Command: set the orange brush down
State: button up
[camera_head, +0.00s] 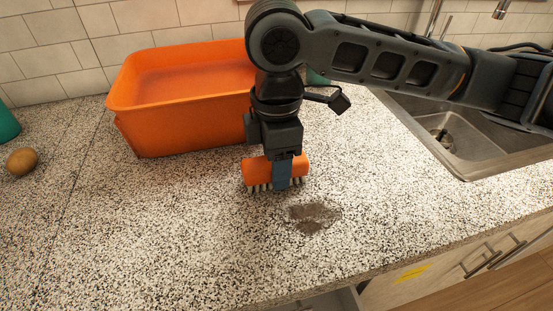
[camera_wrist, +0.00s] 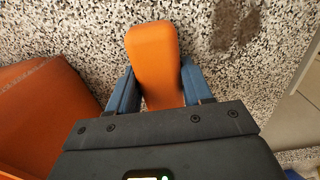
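The orange brush (camera_head: 257,170) has an orange body with dark and pale bristles pointing down. My gripper (camera_head: 283,177) is around its middle, with one blue finger showing in front of it in the head view. In the wrist view the brush (camera_wrist: 154,62) lies between the two blue fingers of my gripper (camera_wrist: 155,90), which appear pressed to its sides. The bristles are at or just above the speckled counter (camera_head: 190,225); I cannot tell whether they touch. A brown stain (camera_head: 313,217) lies on the counter just right of the brush and nearer the front edge.
A large orange bin (camera_head: 185,132) stands behind and left of the brush. A metal sink (camera_head: 450,135) is at the right. A round brown item (camera_head: 22,161) and a green object (camera_head: 7,124) are at far left. The front left counter is clear.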

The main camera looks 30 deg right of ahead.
jog(key=o, duration=0.4)
jog(key=shift+r, duration=0.1)
